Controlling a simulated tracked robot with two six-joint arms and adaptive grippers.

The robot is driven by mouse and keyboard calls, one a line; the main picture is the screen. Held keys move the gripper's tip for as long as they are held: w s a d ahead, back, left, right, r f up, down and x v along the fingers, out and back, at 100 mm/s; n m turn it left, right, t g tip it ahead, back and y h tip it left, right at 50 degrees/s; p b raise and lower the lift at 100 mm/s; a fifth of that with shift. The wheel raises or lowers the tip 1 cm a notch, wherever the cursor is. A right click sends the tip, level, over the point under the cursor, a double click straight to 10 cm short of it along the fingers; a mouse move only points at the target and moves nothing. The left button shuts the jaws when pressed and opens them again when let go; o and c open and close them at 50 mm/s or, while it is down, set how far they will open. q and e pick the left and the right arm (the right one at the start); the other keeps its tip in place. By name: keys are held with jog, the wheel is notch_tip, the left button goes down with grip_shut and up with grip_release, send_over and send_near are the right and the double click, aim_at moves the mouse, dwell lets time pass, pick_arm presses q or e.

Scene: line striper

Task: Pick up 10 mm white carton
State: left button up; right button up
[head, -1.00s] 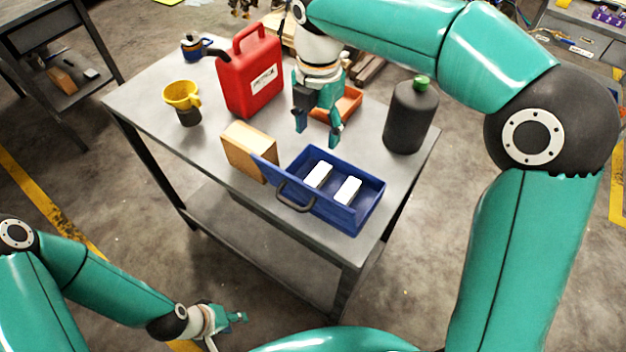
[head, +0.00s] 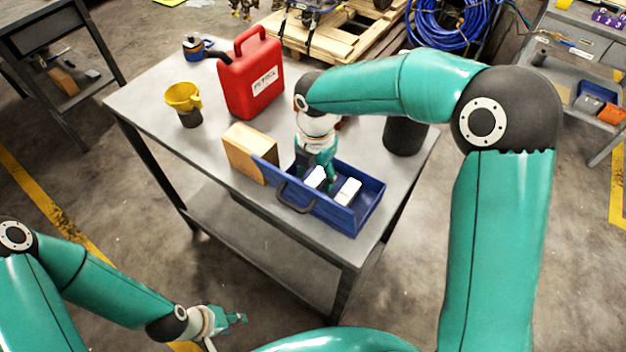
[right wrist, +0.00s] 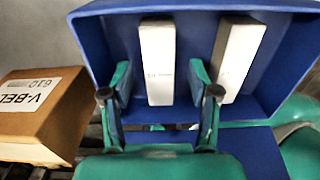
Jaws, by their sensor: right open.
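Two white cartons, left (head: 317,177) and right (head: 348,191), stand side by side in a blue bin (head: 370,208) on the table. My right gripper (head: 316,172) is open at the left carton. In the right wrist view, the left carton (right wrist: 158,60) lies between the spread fingertips of my right gripper (right wrist: 160,72), with gaps beside it. The right carton (right wrist: 238,58) is outside the right finger. The print on the left carton is too small to read, so I cannot tell which is 10 mm. My left gripper (head: 236,318) is low at the left, away from the table.
A brown box (head: 248,152) stands against the bin's left side; it also shows in the right wrist view (right wrist: 40,115).

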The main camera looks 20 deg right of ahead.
jog(key=shift+f, duration=0.25)
grip_shut()
jog(key=shift+r, duration=0.2)
